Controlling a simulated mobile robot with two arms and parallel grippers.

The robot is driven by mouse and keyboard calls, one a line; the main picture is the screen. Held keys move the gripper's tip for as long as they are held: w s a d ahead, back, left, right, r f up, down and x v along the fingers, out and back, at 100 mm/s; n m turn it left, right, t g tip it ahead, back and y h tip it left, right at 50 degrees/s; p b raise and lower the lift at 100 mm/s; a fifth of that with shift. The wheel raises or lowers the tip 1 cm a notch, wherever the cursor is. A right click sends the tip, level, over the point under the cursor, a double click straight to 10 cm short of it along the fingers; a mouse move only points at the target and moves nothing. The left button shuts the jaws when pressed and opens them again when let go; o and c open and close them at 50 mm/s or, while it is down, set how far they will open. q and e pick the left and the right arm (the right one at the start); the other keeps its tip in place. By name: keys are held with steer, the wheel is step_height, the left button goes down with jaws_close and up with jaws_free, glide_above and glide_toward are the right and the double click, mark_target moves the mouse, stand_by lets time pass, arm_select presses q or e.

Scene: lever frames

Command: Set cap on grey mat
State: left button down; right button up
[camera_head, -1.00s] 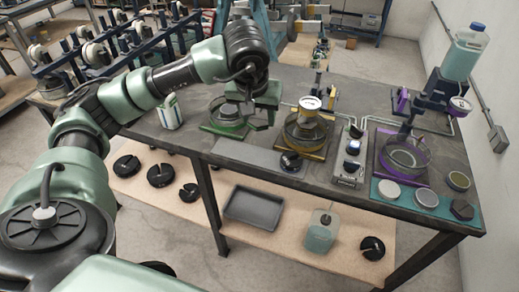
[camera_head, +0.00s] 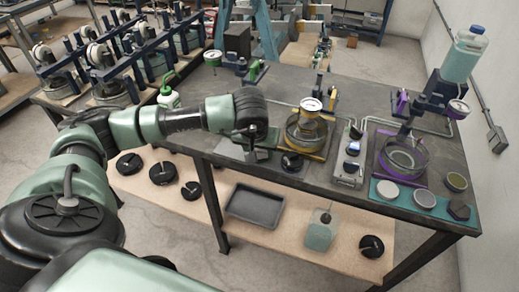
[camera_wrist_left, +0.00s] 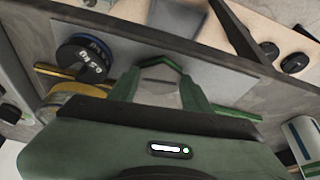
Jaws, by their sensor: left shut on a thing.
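The grey mat (camera_head: 228,150) lies along the front edge of the dark table, and it also shows in the left wrist view (camera_wrist_left: 228,82). My left gripper (camera_head: 250,157) is low over the mat. In the left wrist view its green fingers (camera_wrist_left: 162,84) are shut on a small greyish piece that I take for the cap (camera_wrist_left: 160,73). The cap is mostly hidden by the fingers and blends with the mat; I cannot tell whether it touches it. A black disc (camera_head: 292,161) with pale lettering sits at the mat's right end, beside the gripper. My right gripper is not in view.
A yellow-based station (camera_head: 305,132) stands behind the disc, with a grey control box (camera_head: 350,165) to its right. A purple-based station (camera_head: 404,155) and a teal mat (camera_head: 385,190) are farther right.

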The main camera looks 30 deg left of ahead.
arm_select(q)
steer(key=c, duration=1.1)
jaws_free()
steer(key=shift+f, duration=0.15)
steer(key=o, duration=0.4)
steer(key=shift+o, duration=0.2)
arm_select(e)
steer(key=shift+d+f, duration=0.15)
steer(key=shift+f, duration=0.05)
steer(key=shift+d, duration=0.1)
arm_select(q)
steer(key=shift+r, duration=0.35)
steer(key=b+v, duration=0.2)
steer(key=v, duration=0.9)
steer(key=shift+s+r, duration=0.2)
steer(key=shift+r, duration=0.15)
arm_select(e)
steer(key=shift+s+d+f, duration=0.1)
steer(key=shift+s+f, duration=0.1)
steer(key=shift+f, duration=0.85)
arm_select(q)
steer(key=shift+d, duration=0.1)
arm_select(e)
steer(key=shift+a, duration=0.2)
